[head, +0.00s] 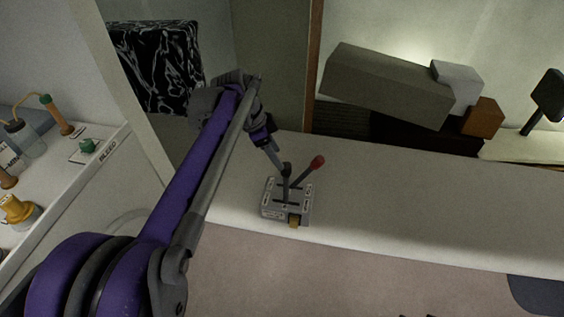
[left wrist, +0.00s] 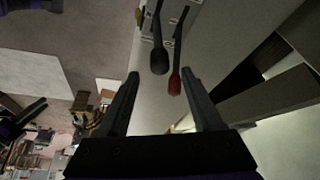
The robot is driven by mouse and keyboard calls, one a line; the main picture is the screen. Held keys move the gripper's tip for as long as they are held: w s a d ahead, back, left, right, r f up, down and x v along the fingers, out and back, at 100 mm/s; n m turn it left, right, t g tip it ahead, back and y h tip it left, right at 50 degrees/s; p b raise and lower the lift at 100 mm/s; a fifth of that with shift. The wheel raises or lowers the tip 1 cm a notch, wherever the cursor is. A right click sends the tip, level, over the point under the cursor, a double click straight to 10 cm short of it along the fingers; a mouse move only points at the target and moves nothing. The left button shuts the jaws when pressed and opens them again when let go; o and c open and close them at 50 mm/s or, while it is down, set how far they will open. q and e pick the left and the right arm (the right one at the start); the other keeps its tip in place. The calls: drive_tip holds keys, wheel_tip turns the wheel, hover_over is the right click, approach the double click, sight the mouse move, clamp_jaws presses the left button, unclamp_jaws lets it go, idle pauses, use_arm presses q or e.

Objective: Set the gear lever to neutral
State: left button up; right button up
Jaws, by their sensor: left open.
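The control box (head: 272,209) is a grey block on the front edge of the pale counter. It carries two levers: one with a black knob (head: 286,169), close to upright, and one with a red knob (head: 318,161), leaning up and right. Its lettering is too small to read. My left gripper (head: 279,160) is at the black knob in the head view. In the left wrist view my left gripper (left wrist: 163,92) is open; the black knob (left wrist: 159,61) and red knob (left wrist: 175,84) show ahead between its fingers, neither gripped. Small dark tips at the head view's bottom edge may be my right gripper.
The counter (head: 400,195) is clear right of the box. Behind it lie a large grey block (head: 385,85), a white box (head: 458,78) and an orange-brown block (head: 482,117). A side bench (head: 105,165) at left holds bottles and fittings.

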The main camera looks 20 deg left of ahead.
use_arm(q)
drive_tip(key=v, duration=0.4)
idle(0.4)
drive_tip(key=s+d+f+n+t+y, duration=0.1)
drive_tip(key=s+d+f+n, duration=0.3)
drive_tip(key=s+f, duration=0.4)
drive_tip(key=s+d+f+n+t+y, duration=0.1)
drive_tip(key=s+d+f+n, duration=0.4)
drive_tip(key=s, duration=0.8)
wheel_tip(320, 180, down, 3)
drive_tip(key=shift+d+r+n+t+y, duration=0.15)
drive_tip(key=shift+d+n+t+y, duration=0.15)
drive_tip(key=shift+n+y, duration=0.5)
idle(0.7)
